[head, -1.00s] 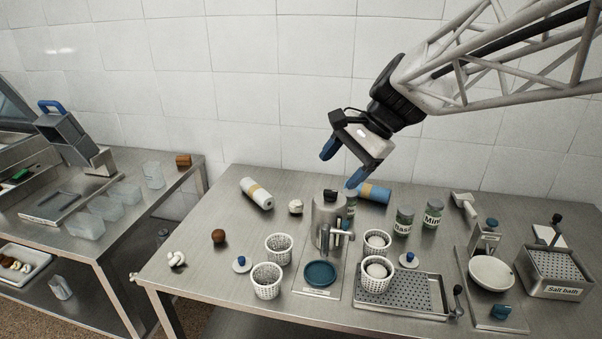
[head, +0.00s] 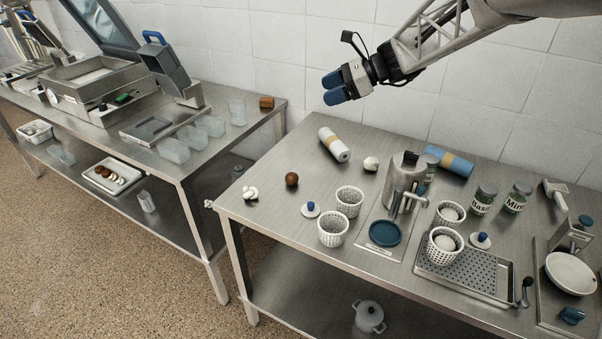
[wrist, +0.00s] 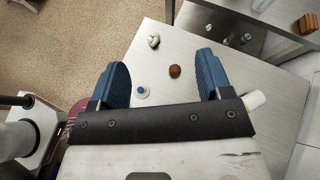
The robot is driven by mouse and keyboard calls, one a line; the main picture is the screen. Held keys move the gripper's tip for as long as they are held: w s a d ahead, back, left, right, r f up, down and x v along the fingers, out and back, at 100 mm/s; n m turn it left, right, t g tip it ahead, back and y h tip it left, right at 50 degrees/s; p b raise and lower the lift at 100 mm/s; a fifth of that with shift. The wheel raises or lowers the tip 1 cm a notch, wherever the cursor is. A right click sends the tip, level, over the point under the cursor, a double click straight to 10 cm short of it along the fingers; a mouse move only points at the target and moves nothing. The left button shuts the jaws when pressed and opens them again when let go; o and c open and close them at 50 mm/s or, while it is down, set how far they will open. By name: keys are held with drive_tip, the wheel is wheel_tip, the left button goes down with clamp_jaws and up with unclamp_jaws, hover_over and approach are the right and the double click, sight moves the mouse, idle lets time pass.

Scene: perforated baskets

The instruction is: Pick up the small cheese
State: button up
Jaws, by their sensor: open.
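Two round white cheeses sit in white perforated baskets on the bench in the head view. One cheese (head: 449,213) is in the rear basket (head: 440,221). The other cheese (head: 446,242) is in the front basket (head: 436,258) on the drain tray and looks slightly larger. I cannot tell for certain which is the small cheese. My gripper (head: 333,87) is open and empty, high above the back left of the bench, well left of both cheeses. Its blue fingers (wrist: 162,68) show spread apart in the wrist view, where neither cheese is in sight.
Two empty baskets (head: 349,201) (head: 333,230) stand left of the metal device (head: 402,178). A brown ball (head: 292,179), a white knobbly object (head: 250,193) and a paper roll (head: 334,145) lie at left. The perforated drain tray (head: 480,276) and herb jars (head: 484,200) are at right.

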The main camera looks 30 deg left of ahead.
drive_tip(key=w+a+f+m, duration=0.1)
drive_tip(key=w+a, duration=0.1)
drive_tip(key=a, duration=0.3)
approach(296, 175)
drive_tip(key=shift+g+y, duration=0.3)
drive_tip(key=shift+y, duration=0.1)
drive_tip(key=a+f, duration=0.1)
drive_tip(key=s+a+f, duration=0.1)
drive_tip(key=a, duration=0.1)
drive_tip(key=shift+f, duration=0.3)
drive_tip(key=shift+a, duration=0.1)
drive_tip(key=shift+x, duration=1.2)
drive_tip(key=shift+s, duration=0.15)
drive_tip(key=shift+x, duration=2.45)
drive_tip(key=shift+c, duration=0.3)
